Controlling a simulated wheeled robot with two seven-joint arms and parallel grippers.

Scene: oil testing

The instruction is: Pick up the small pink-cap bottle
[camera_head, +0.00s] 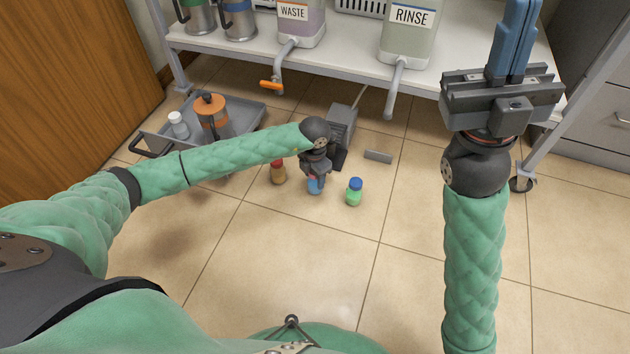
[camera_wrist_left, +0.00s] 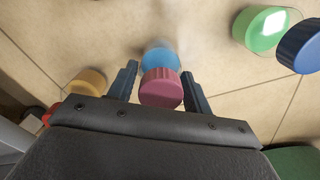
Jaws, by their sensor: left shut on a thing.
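The small pink-cap bottle (camera_head: 316,188) holds blue contents and is at floor level in the head view. In the left wrist view its pink cap (camera_wrist_left: 161,88) and blue body show between the two dark fingers. My left gripper (camera_head: 315,177) is shut on this bottle from above; whether its base touches the floor I cannot tell. My right gripper (camera_head: 516,40) is raised at the upper right, its blue fingers together with nothing seen between them, its tips near the top edge.
A brown bottle with a red cap (camera_head: 278,173) stands left of the held one, a green bottle with a blue cap (camera_head: 354,192) right. Behind are a grey pedal (camera_head: 341,128), a grey tray (camera_head: 250,119) and a white shelf (camera_head: 345,56). The front floor is clear.

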